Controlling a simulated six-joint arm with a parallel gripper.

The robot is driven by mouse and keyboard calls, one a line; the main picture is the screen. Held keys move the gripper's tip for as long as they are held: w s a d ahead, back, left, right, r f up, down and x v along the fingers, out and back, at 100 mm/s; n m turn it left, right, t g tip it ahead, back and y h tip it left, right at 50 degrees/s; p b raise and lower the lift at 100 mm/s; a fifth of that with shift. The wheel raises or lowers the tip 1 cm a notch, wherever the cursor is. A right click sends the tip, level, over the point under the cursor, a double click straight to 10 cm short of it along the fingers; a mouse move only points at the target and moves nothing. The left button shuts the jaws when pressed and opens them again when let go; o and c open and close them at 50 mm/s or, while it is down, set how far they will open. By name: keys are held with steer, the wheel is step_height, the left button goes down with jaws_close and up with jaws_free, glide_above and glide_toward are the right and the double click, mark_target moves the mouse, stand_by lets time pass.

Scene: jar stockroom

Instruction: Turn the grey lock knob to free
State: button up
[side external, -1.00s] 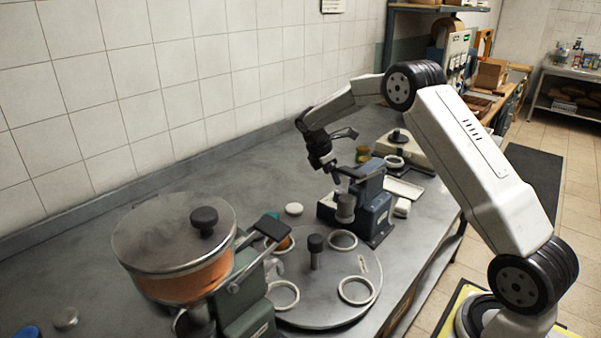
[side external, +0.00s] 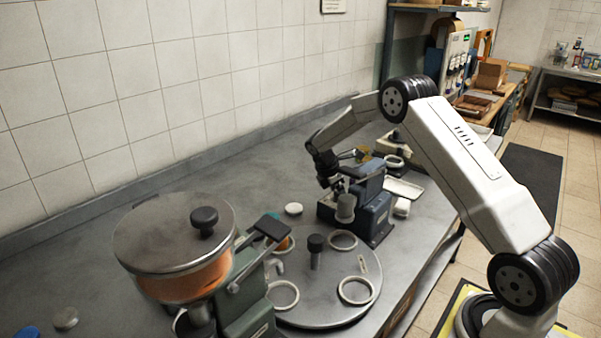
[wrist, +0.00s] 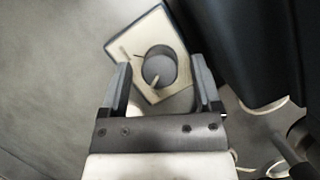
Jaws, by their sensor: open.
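My gripper (side external: 330,184) points down at the left side of the dark blue machine (side external: 372,208), low beside its arm. In the wrist view my gripper (wrist: 160,74) is open, its two fingers apart. A cream plate (wrist: 126,40) with a round grey part (wrist: 158,68) lies below and between the fingertips; a thin pale pin crosses the round part's edge. I cannot tell whether this part is the grey lock knob or a recess. A grey cylinder (side external: 345,207) shows on the machine's front. I see no contact with the fingers.
A round turntable (side external: 318,285) with several white rings and a black-topped post (side external: 316,246) stands in front of the machine. A lidded pot (side external: 175,240) of orange contents is at left. A white lid (side external: 293,209) lies between.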

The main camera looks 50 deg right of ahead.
steer(key=shift+d+f, duration=0.1)
steer(key=shift+f, duration=0.2)
jaws_close()
steer(key=shift+m, duration=0.3)
steer(key=m+g+y, duration=0.1)
steer(key=m, duration=0.3)
jaws_free()
